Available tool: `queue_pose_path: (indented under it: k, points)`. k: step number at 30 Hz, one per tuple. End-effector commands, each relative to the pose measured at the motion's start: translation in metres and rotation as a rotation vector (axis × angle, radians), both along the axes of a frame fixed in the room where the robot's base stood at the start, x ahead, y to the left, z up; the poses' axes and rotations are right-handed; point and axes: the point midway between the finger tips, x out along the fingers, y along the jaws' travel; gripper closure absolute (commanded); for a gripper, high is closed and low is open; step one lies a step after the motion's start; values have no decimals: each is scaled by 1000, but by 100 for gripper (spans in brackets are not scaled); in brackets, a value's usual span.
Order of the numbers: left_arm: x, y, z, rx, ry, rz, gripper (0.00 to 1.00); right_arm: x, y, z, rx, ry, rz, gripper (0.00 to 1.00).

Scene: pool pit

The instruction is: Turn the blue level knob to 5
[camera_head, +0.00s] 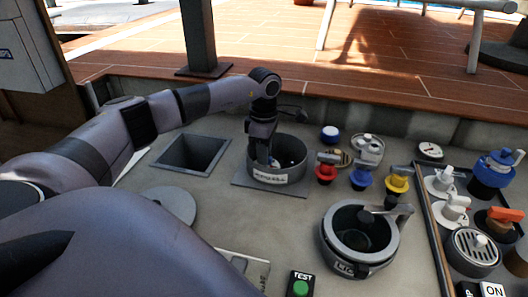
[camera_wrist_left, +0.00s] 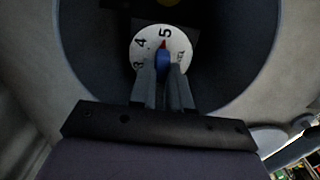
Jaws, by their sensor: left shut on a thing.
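The blue level knob (camera_wrist_left: 163,62) sits on a round white dial (camera_wrist_left: 143,58) in the left wrist view. The dial's black digits 4 and 5 can be read; other markings are partly hidden. The knob's red pointer tip points up at the 5, or very close to it. My left gripper (camera_wrist_left: 164,82) is shut on the knob, one finger on each side. In the head view my left gripper (camera_head: 266,158) reaches down into a round grey well (camera_head: 300,148), whose wall and my fingers hide the knob. My right gripper is not in view.
A square opening (camera_head: 194,152) lies left of the well and a round lid (camera_head: 168,207) nearer me. Red, blue and yellow valves (camera_head: 360,178) stand close on the right. A second round pot (camera_head: 330,245) is in front. A panel with white and orange handles (camera_head: 453,208) stands far right.

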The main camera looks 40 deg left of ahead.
Motion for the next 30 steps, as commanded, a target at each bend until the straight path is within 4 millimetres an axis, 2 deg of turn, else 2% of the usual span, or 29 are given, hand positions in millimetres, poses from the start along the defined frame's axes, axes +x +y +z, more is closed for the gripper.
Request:
queue_pose_path:
  k: [1, 3, 14, 24, 30]
  points:
    - [1, 0, 2, 0, -6, -2, 77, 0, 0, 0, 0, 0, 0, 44]
    - [1, 0, 2, 0, -6, -2, 57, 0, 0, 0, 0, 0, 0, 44]
    - [1, 0, 6, 0, -4, -1, 57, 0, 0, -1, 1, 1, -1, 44]
    - [1, 0, 58, -1, -7, -1, 57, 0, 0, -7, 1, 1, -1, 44]
    - [1, 0, 72, -1, -5, -1, 57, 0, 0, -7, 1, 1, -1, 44]
